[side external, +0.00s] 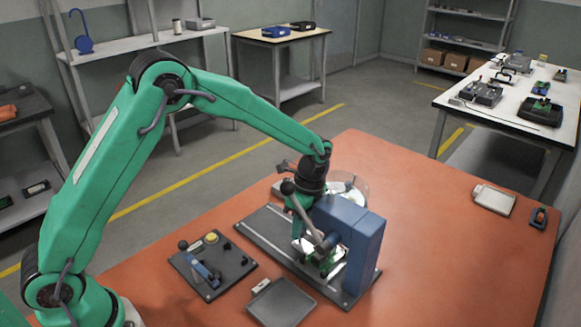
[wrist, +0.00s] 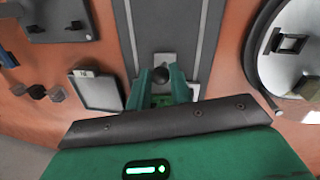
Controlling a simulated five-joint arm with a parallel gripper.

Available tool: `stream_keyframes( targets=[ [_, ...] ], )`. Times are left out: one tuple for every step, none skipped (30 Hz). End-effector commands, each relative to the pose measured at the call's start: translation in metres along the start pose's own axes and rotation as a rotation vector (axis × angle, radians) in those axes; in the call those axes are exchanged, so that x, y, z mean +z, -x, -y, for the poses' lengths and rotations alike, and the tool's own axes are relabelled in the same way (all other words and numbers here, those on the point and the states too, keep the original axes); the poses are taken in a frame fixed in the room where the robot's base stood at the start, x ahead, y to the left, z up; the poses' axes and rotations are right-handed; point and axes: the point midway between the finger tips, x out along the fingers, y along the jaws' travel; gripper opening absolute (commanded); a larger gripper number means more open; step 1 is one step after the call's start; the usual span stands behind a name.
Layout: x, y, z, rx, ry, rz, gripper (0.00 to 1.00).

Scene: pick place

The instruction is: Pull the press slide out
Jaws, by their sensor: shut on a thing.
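The press has a blue upright body (side external: 362,250) on a dark grey base plate (side external: 262,232) with light rails. The base with its rails also runs up the middle of the wrist view (wrist: 192,25). The press slide (wrist: 172,60) shows there as a small light grey plate between the rails, with a dark round knob (wrist: 160,75) at its near end. My gripper (wrist: 159,78) has its two green fingers on either side of this knob and is shut on it. In the side view my gripper (side external: 318,262) is low beside the blue body, and the slide is mostly hidden.
A dark control panel (side external: 212,267) and a grey tray (side external: 282,303) lie in front of the press. A round dish (side external: 352,186) stands behind it. A light tray (side external: 493,200) lies at the far right of the orange table (side external: 440,260), with clear tabletop between.

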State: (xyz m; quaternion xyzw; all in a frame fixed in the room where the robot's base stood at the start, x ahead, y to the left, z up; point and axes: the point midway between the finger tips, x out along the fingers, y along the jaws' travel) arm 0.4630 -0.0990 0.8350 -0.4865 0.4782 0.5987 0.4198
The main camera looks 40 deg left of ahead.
Motion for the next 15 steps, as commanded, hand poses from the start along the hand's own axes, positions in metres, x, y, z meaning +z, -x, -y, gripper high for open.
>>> stream_keyframes(
  targets=[
    [0.003,0.001,0.002,-0.002,0.003,-0.002,0.0],
    [0.005,0.0,0.002,-0.002,0.003,-0.003,0.0],
    [0.008,0.0,0.003,-0.001,0.004,-0.004,0.0],
    [0.011,0.0,0.003,0.0,0.004,-0.005,0.0],
    [0.015,0.0,0.004,0.0,0.004,-0.006,0.0],
    [0.02,0.0,0.005,0.001,0.005,-0.008,0.0],
    [0.025,0.0,0.006,0.002,0.006,-0.009,0.0],
    [0.029,0.0,0.007,0.003,0.006,-0.011,0.0],
    [0.036,0.0,0.009,0.005,0.006,-0.013,0.0],
    [0.042,-0.001,0.01,0.006,0.007,-0.015,0.0],
    [0.048,-0.001,0.011,0.007,0.007,-0.017,0.0],
    [0.056,-0.001,0.013,0.009,0.008,-0.02,0.0],
    [0.063,-0.001,0.014,0.01,0.007,-0.022,0.0],
    [0.07,-0.002,0.015,0.011,0.008,-0.025,0.0],
    [0.079,-0.002,0.017,0.013,0.008,-0.028,0.0]
  ],
)
